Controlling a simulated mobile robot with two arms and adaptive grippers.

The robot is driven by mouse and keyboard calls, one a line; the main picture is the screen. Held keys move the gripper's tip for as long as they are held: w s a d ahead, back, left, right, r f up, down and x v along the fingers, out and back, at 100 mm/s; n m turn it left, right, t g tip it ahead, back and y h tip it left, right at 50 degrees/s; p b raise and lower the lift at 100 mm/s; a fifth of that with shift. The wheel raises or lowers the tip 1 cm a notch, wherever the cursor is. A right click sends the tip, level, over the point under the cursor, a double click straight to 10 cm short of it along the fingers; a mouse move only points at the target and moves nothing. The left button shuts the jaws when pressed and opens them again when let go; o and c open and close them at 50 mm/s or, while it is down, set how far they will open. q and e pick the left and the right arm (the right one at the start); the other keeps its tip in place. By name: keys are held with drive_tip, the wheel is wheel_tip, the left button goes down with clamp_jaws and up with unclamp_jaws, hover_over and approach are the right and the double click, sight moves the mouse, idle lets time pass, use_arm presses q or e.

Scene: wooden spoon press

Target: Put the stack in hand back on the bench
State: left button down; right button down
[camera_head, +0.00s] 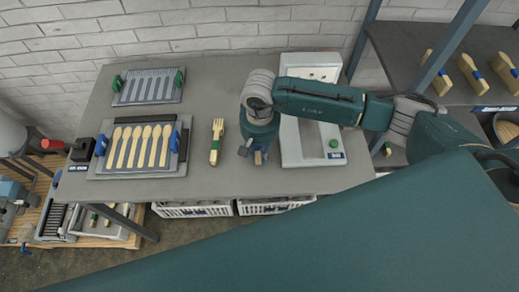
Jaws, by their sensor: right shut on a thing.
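My right gripper (253,152) reaches in from the right and points down over the middle of the grey bench (235,180). It is shut on a stack, of which only a small pale and blue bit (258,158) shows below the fingers; the gripper hides the rest. I cannot tell whether the stack touches the bench. Another wooden stack (216,142) with a fork-like end and a green band lies on the bench, left of the gripper and apart from it. My left gripper is not in view.
A tray of wooden spoons (140,148) with blue clamps is at the bench's left, below a slotted plate (150,86). A white machine (300,150) with a green button stands close right of the gripper. A shelf (465,50) at upper right holds banded stacks. The bench front is clear.

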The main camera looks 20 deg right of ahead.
drive_tip(key=shift+f, duration=0.15)
drive_tip(key=c, duration=1.5)
unclamp_jaws()
drive_tip(key=shift+c, duration=0.2)
drive_tip(key=shift+r, duration=0.35)
wheel_tip(320, 180, up, 12)
drive_tip(key=b, duration=0.4)
drive_tip(key=shift+f, duration=0.15)
